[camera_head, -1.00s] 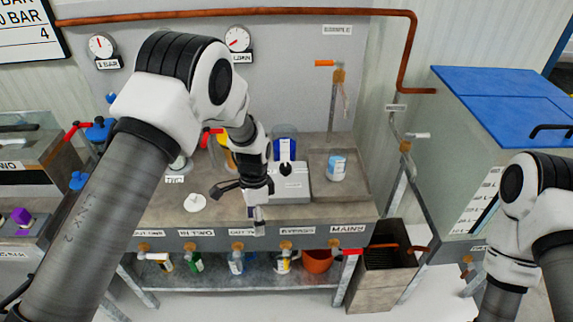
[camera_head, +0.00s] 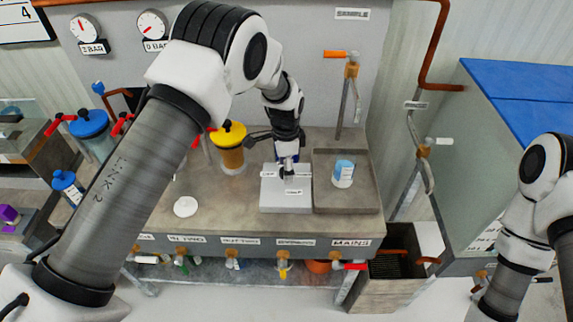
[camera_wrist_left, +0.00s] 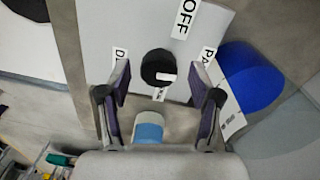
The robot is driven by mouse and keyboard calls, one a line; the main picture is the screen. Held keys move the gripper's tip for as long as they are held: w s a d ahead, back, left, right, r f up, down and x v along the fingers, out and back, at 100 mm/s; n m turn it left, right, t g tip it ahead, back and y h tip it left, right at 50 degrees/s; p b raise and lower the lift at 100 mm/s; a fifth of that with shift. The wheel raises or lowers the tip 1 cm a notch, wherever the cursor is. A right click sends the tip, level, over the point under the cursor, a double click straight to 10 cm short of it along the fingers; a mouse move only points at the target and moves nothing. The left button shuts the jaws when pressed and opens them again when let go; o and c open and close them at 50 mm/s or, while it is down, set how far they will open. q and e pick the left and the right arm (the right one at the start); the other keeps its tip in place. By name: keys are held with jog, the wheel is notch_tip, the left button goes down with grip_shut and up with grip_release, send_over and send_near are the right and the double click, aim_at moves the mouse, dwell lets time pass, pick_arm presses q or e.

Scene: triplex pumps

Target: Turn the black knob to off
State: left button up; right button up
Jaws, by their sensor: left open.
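The black knob (camera_wrist_left: 158,67) is round, with a white mark on its lower right side in the left wrist view. It sits on a light grey box (camera_head: 286,203), which also shows in the wrist view (camera_wrist_left: 115,30). An OFF label (camera_wrist_left: 185,18) lies above the knob there, and partly hidden labels lie to both sides. My left gripper (camera_wrist_left: 163,105) is open and empty, its fingers to the left and right below the knob in the picture. My right gripper is outside the picture.
A tray (camera_head: 368,195) with a blue and white jar (camera_head: 343,174) stands right of the box. A blue bottle (camera_wrist_left: 250,77) stands close beside the box. A yellow-lidded jar (camera_head: 229,135) is at the back left; a white disc (camera_head: 186,207) lies left.

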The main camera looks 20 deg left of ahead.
pick_arm(q)
jog(key=shift+w+f, duration=0.15)
jog(key=shift+f, duration=0.1)
jog(key=shift+s+r, duration=0.25)
jog(key=shift+s, duration=0.05)
jog(key=shift+s+r, duration=0.1)
jog(key=c, duration=1.2)
jog(key=shift+o, duration=0.3)
jog(key=shift+f, duration=0.25)
